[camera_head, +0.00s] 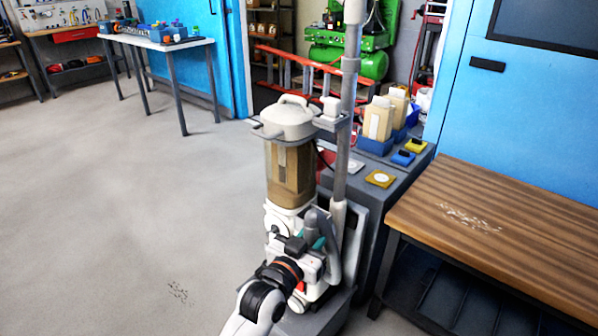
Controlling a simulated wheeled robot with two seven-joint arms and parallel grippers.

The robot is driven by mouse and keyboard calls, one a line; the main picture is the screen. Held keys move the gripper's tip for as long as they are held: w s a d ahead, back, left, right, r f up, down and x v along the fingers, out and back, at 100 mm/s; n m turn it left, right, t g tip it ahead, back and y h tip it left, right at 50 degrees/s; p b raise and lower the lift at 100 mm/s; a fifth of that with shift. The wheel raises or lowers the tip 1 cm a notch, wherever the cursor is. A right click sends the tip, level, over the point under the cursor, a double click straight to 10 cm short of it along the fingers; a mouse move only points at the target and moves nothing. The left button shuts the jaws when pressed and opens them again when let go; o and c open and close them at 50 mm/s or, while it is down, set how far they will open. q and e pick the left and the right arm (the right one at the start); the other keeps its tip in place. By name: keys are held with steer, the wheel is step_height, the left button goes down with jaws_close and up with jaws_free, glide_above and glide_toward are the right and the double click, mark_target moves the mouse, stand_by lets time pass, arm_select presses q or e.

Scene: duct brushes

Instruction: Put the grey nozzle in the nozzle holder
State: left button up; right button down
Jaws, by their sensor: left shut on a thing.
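My left gripper (312,243) reaches up from the bottom centre, in front of a vacuum cleaner (290,165) with a cream lid and a clear brown-filled canister. It is shut at a grey curved tube-like piece (325,235), which looks like the grey nozzle; my wrist hides part of the contact. A tall grey pipe (346,120) stands upright at the cleaner's right side, by a grey bracket (330,122) with a small white part on it. I cannot tell for sure which part is the nozzle holder. My right gripper is not in view.
A wooden bench (500,230) with pale debris stands at right. Open floor (120,210) with a small dark debris patch lies left.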

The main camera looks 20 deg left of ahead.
arm_select(q)
steer(key=w+a+r+h, duration=0.1)
steer(key=w+a+r, duration=0.1)
steer(key=w, duration=0.5)
steer(key=w+a+r+m, duration=0.1)
steer(key=w+a+r, duration=0.1)
steer(key=w, duration=0.6)
steer(key=shift+r+g+h, duration=0.3)
steer(key=shift+r+h, duration=0.1)
steer(key=shift+r, duration=0.25)
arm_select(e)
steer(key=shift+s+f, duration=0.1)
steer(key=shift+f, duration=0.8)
